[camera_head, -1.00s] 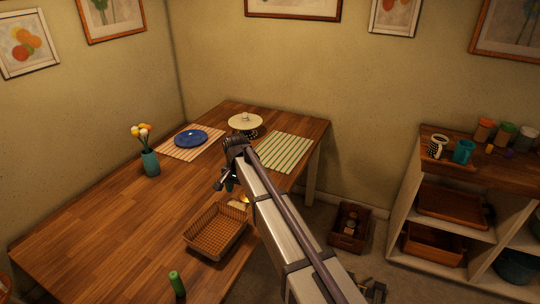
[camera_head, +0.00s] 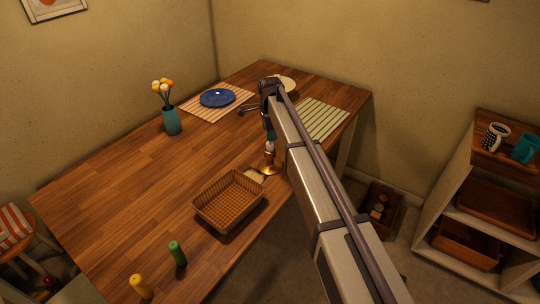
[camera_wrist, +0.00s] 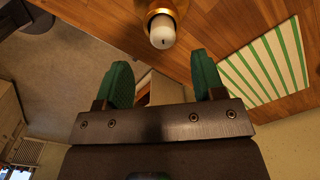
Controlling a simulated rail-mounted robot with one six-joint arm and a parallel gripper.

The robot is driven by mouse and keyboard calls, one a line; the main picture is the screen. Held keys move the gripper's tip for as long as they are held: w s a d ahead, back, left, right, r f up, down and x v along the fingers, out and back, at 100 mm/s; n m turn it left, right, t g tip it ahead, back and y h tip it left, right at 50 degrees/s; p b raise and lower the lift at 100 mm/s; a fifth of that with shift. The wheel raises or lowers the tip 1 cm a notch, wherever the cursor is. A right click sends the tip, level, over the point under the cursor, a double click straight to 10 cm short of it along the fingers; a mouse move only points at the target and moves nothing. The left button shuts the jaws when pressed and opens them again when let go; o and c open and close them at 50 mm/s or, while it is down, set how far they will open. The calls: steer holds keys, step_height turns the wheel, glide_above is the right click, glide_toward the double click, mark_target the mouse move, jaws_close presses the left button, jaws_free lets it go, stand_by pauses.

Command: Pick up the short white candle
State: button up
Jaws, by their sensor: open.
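The short white candle (camera_wrist: 162,33) stands in a gold holder (camera_wrist: 165,8) on the table, beyond my fingertips in the wrist view. In the head view the candle (camera_head: 270,147) and its holder (camera_head: 268,164) are beside my forearm, behind the basket. My gripper (camera_wrist: 161,68) is open and empty; its two green fingers are apart, with the candle roughly in line with the gap between them. In the head view the gripper (camera_head: 270,132) is just above the candle, partly hidden by my arm.
A wicker basket (camera_head: 229,203) stands near the holder. A green candle (camera_head: 177,254) and a yellow candle (camera_head: 141,287) stand at the front. A teal flower vase (camera_head: 172,122), a blue plate (camera_head: 217,98) and a striped mat (camera_head: 320,119) are farther back. The table's left part is clear.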

mark_target(270, 143)
step_height(270, 143, down, 2)
steer(key=shift+w+f, duration=0.1)
step_height(270, 143, down, 5)
steer(key=b, duration=0.5)
steer(key=shift+w+b, duration=0.1)
steer(key=shift+b, duration=0.25)
steer(key=shift+r, duration=0.25)
steer(key=c, duration=1)
